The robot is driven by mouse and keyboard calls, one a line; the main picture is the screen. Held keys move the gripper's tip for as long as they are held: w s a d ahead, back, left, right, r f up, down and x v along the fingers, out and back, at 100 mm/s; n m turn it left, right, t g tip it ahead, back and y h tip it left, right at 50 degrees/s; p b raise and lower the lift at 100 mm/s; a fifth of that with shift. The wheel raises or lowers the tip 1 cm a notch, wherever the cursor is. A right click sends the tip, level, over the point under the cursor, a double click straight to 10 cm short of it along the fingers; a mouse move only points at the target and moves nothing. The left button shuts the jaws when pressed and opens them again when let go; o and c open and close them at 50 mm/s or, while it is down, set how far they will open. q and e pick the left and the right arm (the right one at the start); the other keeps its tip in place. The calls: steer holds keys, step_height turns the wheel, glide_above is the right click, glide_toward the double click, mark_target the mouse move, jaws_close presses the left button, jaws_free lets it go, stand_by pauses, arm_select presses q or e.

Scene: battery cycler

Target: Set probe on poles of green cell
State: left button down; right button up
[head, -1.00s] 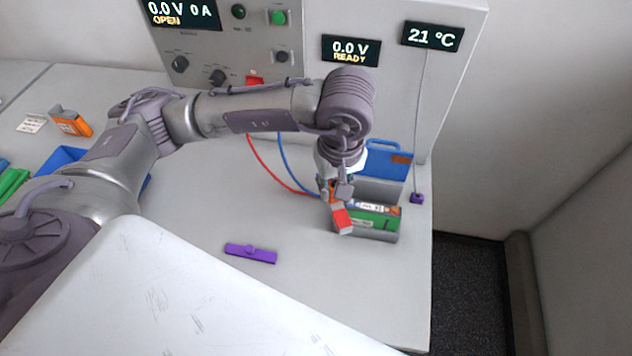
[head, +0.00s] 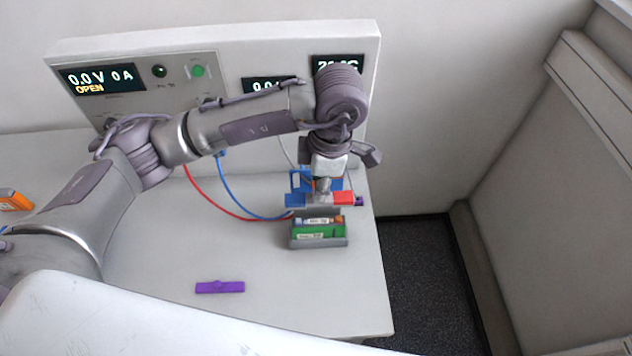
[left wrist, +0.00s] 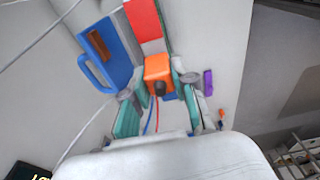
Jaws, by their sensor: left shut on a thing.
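My left gripper (head: 323,186) is shut on the probe, just above and behind the grey holder as seen in the head view. The probe has a red end (head: 344,198) and a blue end (head: 293,199). Its orange body (left wrist: 157,70) sits between my teal fingers in the left wrist view, with its red part (left wrist: 143,20) beyond. The green cell (head: 318,232) lies in the grey holder (head: 320,244). The probe looks apart from the cell; the exact gap cannot be told. The cell's poles are too small to make out. My right gripper is not in view.
A blue handled object (left wrist: 95,50) stands close to the gripper. Red (head: 217,204) and blue (head: 238,197) leads run from the cycler (head: 230,60) to the probe. A purple piece (head: 220,287) lies on the clear table front. The table's right edge is near the holder.

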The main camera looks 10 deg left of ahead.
arm_select(q)
steer(key=shift+f+b, duration=1)
steer(key=shift+f, duration=1.55)
steer(key=shift+b, duration=0.85)
steer(key=shift+f+b, duration=0.65)
steer(key=shift+b, duration=0.05)
steer(key=shift+r+p, duration=1.35)
steer(key=shift+r, duration=2.2)
